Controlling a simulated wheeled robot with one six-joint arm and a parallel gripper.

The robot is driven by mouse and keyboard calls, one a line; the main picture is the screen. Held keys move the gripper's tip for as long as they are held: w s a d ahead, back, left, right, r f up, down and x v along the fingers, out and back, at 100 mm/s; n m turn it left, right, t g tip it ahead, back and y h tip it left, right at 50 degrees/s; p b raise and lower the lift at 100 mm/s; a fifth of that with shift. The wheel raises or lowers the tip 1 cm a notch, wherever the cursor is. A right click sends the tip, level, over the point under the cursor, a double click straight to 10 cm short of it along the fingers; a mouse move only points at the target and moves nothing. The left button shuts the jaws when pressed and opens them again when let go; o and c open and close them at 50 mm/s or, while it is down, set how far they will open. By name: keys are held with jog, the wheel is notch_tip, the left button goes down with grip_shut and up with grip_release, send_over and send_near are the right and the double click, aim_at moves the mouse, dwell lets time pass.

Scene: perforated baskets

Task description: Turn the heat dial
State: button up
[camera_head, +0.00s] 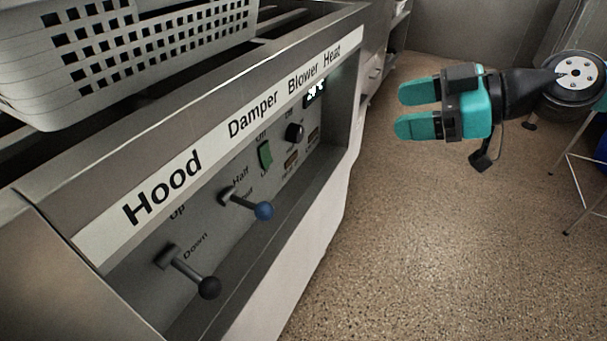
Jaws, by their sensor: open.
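The control panel (215,215) is recessed in the cabinet front, with the labels Hood, Damper, Blower and Heat above it. A small dark round knob (295,132) sits below the Blower and Heat labels and looks like the heat dial. A small lit display (315,93) is above and right of it. My gripper (400,110) has teal fingers, spread apart with nothing between them. It is in the air to the right of the panel, pointing left, clear of the knob.
A black-knobbed lever (208,287), a blue-knobbed lever (263,211) and a green switch (265,154) stick out near the dial. A white perforated basket (140,60) rests on top. Speckled floor (430,250) is open below my gripper. A metal stand (580,180) is at right.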

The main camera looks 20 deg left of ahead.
jog(key=w+a+f+n+y+b, duration=0.1)
jog(key=w+f+n+y+b, duration=0.2)
jog(key=f, duration=0.4)
jog(key=w+a+f+n+y+b, duration=0.1)
jog(key=w+f+b, duration=0.2)
jog(key=f+b, duration=0.3)
jog(key=b, duration=0.4)
send_near(300, 134)
jog(key=a, duration=0.9)
jog(key=shift+a+f, duration=0.25)
jog(key=shift+c, duration=0.4)
jog(key=c, duration=0.8)
jog(key=shift+c, duration=0.2)
